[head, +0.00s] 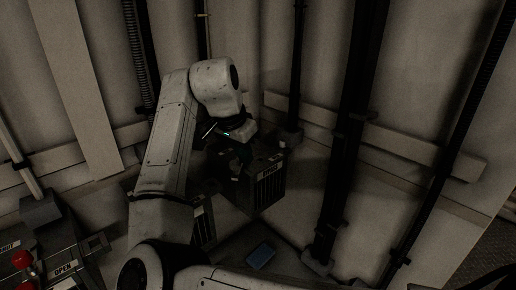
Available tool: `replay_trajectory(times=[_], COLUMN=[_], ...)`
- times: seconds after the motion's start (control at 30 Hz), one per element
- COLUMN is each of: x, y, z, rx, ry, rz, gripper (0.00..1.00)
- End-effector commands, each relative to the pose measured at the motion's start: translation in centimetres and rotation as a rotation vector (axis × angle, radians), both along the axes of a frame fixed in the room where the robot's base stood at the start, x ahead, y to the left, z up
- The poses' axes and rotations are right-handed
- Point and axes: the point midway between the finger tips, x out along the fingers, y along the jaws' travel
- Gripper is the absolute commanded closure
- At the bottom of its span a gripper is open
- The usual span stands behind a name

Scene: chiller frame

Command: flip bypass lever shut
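Two red knobs, (22,259) and another cut by the bottom edge, show on a dark box (84,252) at the lower left. They look like lever ends, but their shafts are hard to make out. A plate reading OPEN (63,268) is right of the upper knob. A partly cut plate (9,245), seemingly SHUT, is above and left of it. My gripper (238,166) is far to the right of the knobs, pointing down near a dark labelled box (268,188). Its fingers are dark and blurred into the background, so their opening is unclear.
Dark vertical pipes (347,145) stand right of the boxes. A pale horizontal rail (400,148) runs along the wall. A small blue flat object (261,255) lies at the lower middle. My arm crosses the space between the left box and the middle box.

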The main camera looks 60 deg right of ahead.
Motion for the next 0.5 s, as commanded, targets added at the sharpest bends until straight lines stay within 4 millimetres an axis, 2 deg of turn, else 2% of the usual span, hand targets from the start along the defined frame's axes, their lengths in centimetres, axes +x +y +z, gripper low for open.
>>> replay_trajectory(times=[0.23, 0.5], x=[2.8, 5.8], y=[1.4, 2.1], z=[0.1, 0.1], rx=[0.0, -0.001], ry=[0.004, 0.004], rz=[-0.011, -0.258], gripper=[1.0, 1.0])
